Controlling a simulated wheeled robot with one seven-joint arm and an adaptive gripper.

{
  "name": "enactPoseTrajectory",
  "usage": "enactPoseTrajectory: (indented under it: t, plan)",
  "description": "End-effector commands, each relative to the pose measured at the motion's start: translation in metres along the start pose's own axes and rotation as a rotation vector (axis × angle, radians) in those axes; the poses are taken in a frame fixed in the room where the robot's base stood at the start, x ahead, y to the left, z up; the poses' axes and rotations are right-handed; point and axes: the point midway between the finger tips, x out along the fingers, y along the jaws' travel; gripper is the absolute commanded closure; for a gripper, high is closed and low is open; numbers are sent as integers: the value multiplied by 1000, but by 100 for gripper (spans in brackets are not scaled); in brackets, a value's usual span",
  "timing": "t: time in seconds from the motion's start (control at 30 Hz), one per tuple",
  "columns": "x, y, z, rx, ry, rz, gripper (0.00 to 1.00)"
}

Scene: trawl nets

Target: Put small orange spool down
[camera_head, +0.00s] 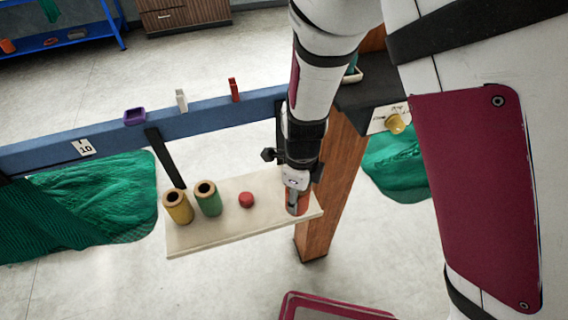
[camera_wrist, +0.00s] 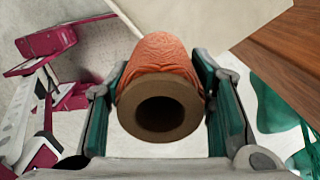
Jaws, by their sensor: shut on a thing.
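The small orange spool (camera_wrist: 162,62) is between the fingers of my gripper (camera_wrist: 162,100) in the wrist view, its hollow brown end toward the camera. My gripper is shut on it. In the head view the orange spool (camera_head: 298,203) shows below my gripper (camera_head: 297,190), at the right end of the cream shelf (camera_head: 215,239). The spool looks upright. I cannot tell whether its bottom touches the shelf.
A yellow spool (camera_head: 179,208), a green spool (camera_head: 208,200) and a red round thing (camera_head: 246,200) stand on the shelf, left of my gripper. A blue beam (camera_head: 205,115) runs behind, with small items on top. A wooden post (camera_head: 335,185) stands close on the right.

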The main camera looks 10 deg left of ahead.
Motion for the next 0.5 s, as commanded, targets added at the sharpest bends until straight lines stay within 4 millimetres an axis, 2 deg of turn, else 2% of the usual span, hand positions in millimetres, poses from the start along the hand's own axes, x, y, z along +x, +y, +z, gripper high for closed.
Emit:
enactPoseTrajectory:
  t: [0.03,0.2,0.33,0.5]
  plan:
    - [7,-18,11,-3,-3,-4,83]
    - [11,-42,35,-3,-3,-4,83]
    - [12,-54,49,0,-2,-3,83]
    - [10,-60,58,1,-1,-2,83]
